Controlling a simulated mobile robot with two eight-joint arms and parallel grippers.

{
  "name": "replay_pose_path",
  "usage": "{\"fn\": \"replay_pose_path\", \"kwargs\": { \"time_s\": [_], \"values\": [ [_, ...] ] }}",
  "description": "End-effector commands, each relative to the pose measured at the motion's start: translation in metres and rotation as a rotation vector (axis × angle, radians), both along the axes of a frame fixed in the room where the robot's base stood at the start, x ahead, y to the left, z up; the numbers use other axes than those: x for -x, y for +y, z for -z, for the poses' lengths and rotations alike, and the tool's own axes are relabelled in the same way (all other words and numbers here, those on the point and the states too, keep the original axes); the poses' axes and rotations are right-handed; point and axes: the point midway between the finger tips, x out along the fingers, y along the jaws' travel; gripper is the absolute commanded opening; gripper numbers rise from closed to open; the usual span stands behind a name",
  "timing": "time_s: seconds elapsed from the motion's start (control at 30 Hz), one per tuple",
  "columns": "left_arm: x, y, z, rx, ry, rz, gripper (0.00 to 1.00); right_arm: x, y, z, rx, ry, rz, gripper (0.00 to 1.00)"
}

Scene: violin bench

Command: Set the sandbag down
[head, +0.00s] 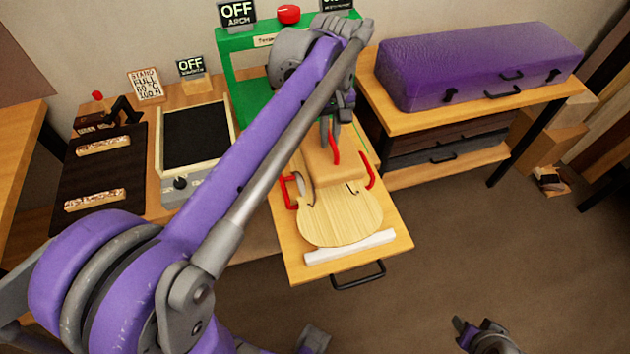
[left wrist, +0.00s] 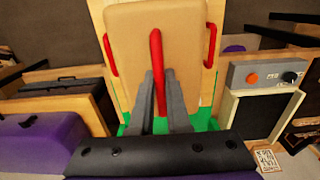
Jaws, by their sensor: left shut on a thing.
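The sandbag (head: 338,172) is a tan, block-like bag with a red strap handle. It sits over the upper part of a pale violin plate (head: 340,218) on a pull-out wooden board (head: 397,232). I cannot tell whether it touches the plate. My left gripper (head: 330,128) comes down from above and is shut on the red handle. In the left wrist view the fingers (left wrist: 160,95) close on the handle, with the sandbag (left wrist: 187,40) behind. My right gripper (head: 466,328) is low at the right, away from the board; its jaws are unclear.
Red side handles (head: 370,170) flank the plate, and a white bar (head: 350,247) lies at the board's front. A green press frame (head: 238,75) stands behind. A purple case (head: 470,65) is on the right bench. A dark-topped scale-like device (head: 195,135) stands left.

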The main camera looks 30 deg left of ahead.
Motion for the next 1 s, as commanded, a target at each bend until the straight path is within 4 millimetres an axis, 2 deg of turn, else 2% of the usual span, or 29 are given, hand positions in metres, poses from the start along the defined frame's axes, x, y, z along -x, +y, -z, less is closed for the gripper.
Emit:
{"fn": "replay_pose_path", "kwargs": {
  "time_s": [0.4, 0.57, 0.8, 1.0],
  "values": [
    [0.0, 0.0, 0.056, 0.0, 0.0, 0.0, 0.0, 0.001, 0.0, 0.005, 0.0, 0.002, 0.0, 0.46],
    [0.0, 0.0, 0.067, 0.0, 0.0, 0.0, 0.0, 0.001, 0.0, 0.006, 0.0, 0.003, 0.0, 0.46],
    [0.0, 0.0, 0.095, 0.0, 0.0, 0.0, 0.0, 0.002, 0.0, 0.008, 0.0, 0.004, 0.0, 0.46],
    [0.0, 0.0, 0.099, 0.0, 0.0, 0.0, 0.0, 0.002, 0.0, 0.008, 0.0, 0.004, 0.0, 0.46]
  ]
}}
